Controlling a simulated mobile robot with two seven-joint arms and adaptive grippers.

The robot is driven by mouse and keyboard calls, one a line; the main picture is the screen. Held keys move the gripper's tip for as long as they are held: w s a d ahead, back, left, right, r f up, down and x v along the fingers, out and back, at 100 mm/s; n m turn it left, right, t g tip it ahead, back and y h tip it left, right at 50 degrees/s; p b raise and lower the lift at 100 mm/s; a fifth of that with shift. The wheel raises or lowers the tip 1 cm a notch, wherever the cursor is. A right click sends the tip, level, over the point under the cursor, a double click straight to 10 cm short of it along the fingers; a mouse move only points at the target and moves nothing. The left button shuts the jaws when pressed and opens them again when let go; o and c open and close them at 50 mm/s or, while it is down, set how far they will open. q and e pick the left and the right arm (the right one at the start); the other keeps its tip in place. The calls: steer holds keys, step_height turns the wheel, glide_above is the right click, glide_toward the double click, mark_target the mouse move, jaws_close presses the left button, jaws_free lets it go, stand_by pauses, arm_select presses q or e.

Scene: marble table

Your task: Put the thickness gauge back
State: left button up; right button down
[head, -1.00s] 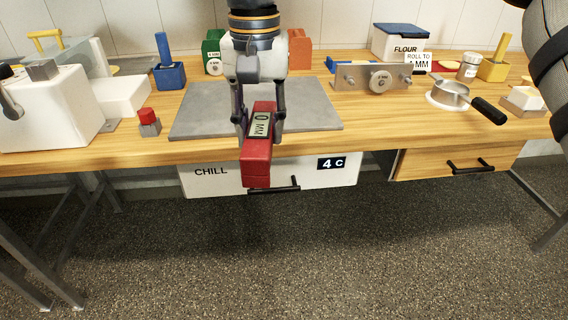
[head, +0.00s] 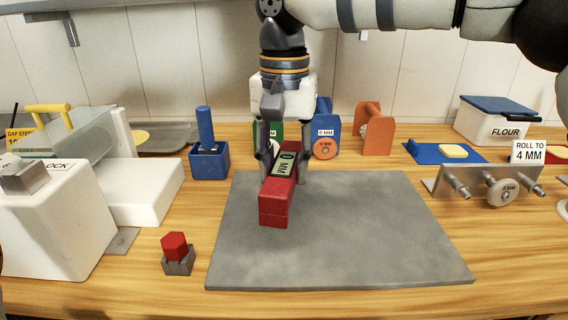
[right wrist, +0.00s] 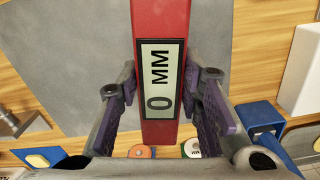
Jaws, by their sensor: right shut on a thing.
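The thickness gauge (head: 275,203) is a red bar with a pale display reading 0 MM. My right gripper (head: 284,172) is shut on it, one finger on each side, and holds it over the far left part of the grey slab (head: 350,240). In the right wrist view the gauge (right wrist: 160,20) runs between the two fingers of the gripper (right wrist: 165,108), with its display facing the camera. I cannot tell from the head view how high it is above the slab. My left gripper is not in view.
A small grey block with a red top (head: 175,250) stands left of the slab. A blue holder (head: 209,160), a green block (head: 268,132) and an orange stand (head: 374,128) are behind it. A metal bracket (head: 455,182) and FLOUR bin (head: 495,122) are right. White machine (head: 55,225) fills the left.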

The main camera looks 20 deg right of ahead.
steer(key=shift+w+r, duration=0.2)
steer(key=shift+w, duration=0.05)
steer(key=shift+s+r, duration=0.1)
steer(key=shift+s, duration=0.35)
steer(key=shift+w+f, duration=0.1)
steer(key=shift+f, duration=3.8)
steer(key=shift+f, duration=0.7)
steer(key=c, duration=1.1)
jaws_free()
steer(key=shift+o, duration=0.2)
step_height(320, 180, up, 12)
steer(key=shift+f, duration=0.1)
